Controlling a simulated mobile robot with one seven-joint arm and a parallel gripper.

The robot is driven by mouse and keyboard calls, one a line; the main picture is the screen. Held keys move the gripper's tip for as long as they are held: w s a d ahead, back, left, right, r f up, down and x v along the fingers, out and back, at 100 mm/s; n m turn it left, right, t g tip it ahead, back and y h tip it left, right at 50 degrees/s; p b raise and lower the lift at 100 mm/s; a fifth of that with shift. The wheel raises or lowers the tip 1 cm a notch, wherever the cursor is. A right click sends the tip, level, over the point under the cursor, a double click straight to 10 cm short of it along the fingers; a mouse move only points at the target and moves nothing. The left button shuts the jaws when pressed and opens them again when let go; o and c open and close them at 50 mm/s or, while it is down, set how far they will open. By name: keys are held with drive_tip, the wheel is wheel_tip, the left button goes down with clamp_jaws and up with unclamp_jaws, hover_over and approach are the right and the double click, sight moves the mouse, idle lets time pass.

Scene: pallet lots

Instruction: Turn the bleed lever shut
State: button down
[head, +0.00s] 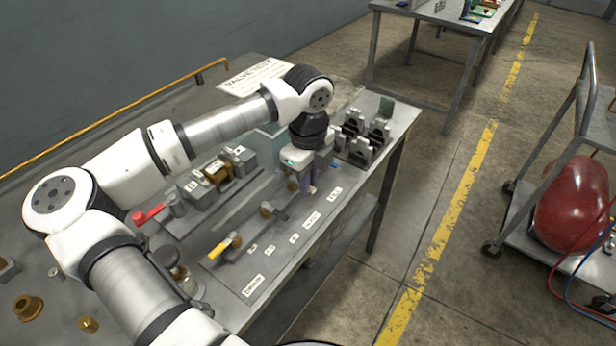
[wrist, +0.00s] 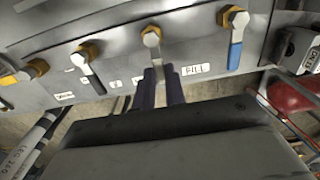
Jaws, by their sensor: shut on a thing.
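My gripper (head: 305,184) reaches down over the row of valves on the bench. In the wrist view its two dark fingers (wrist: 162,88) are closed around the lower end of a grey lever (wrist: 153,48), taken as the bleed lever. Its pivot is a brass valve body, and the lever points from there toward my fingers. Its tip is hidden between them, and its label cannot be read. In the head view my gripper covers most of this lever.
A blue-handled lever (wrist: 236,52) stands to the right, past the FILL label (wrist: 195,69). Another grey lever (wrist: 88,72) is to the left. A yellow-handled lever (head: 221,248) is near the DRAIN label (head: 253,286).

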drive_tip(key=shift+f, duration=0.1)
drive_tip(key=b, duration=0.1)
drive_tip(key=m+b, duration=0.1)
drive_tip(key=shift+s+a+f+m+b, duration=0.15)
drive_tip(key=shift+s+a+m+b, duration=0.1)
drive_tip(key=shift+m+b, duration=0.1)
drive_tip(key=m+b, duration=0.2)
drive_tip(key=b, duration=0.1)
drive_tip(key=shift+s+a+m, duration=0.2)
drive_tip(key=shift+a+m, duration=0.05)
drive_tip(key=shift+a, duration=0.05)
drive_tip(key=m+b, duration=0.1)
drive_tip(key=a+m+b, duration=0.1)
drive_tip(key=m, duration=0.1)
drive_tip(key=m+b, duration=0.2)
drive_tip(key=shift+s+a, duration=0.35)
drive_tip(key=shift+a, duration=0.05)
drive_tip(key=m, duration=0.1)
drive_tip(key=a+m+b, duration=0.1)
drive_tip(key=m, duration=0.1)
drive_tip(key=m+b, duration=0.1)
drive_tip(key=shift+w+a+r+m, duration=0.1)
drive_tip(key=shift+a+r+m, duration=0.15)
drive_tip(key=shift+m, duration=0.15)
drive_tip(key=shift+w+a+m+b, duration=0.15)
drive_tip(key=shift+a+m, duration=0.15)
drive_tip(key=shift+m, duration=0.65)
drive_tip(key=shift+w+a+m+b, duration=0.15)
drive_tip(key=shift+a+m, duration=0.15)
drive_tip(key=shift+m, duration=0.65)
